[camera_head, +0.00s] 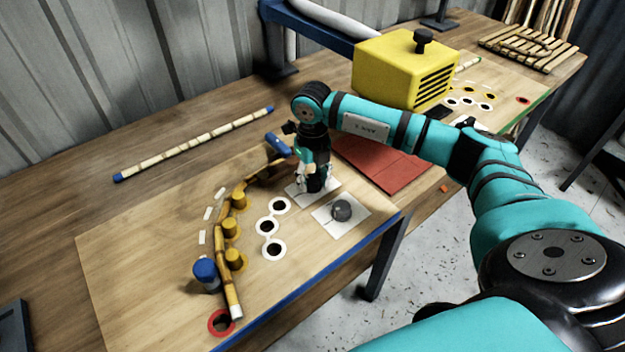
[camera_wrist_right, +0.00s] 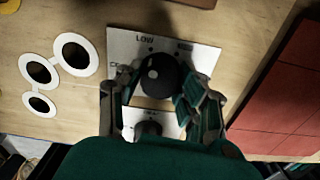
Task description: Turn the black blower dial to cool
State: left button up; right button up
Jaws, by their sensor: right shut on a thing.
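The black blower dial (camera_wrist_right: 160,76) sits on a white plate (camera_wrist_right: 120,42) in the right wrist view. LOW is readable on the plate, and other labels are partly hidden. A small white mark shows on the dial's left part. My right gripper (camera_wrist_right: 160,95) is shut on the dial, one finger on each side. In the head view my right gripper (camera_head: 314,184) points down over the plate and hides the dial. My left gripper is not in view.
A second dark knob (camera_head: 341,210) stands on a neighbouring white plate close to the gripper. A bent rattan pole (camera_head: 226,270) lies against yellow pegs. A straight pole (camera_head: 195,144), red mat (camera_head: 380,164) and yellow box (camera_head: 405,75) are also on the table.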

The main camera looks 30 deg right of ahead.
aim_at(313, 178)
jog(key=n+b, duration=0.3)
jog(key=n, duration=0.2)
jog(key=n+b, duration=0.2)
jog(key=n, duration=0.3)
jog(key=shift+r, duration=0.1)
dwell(0.4)
jog(key=o, duration=1.1)
jog(key=shift+o, duration=0.2)
notch_tip(313, 178, up, 12)
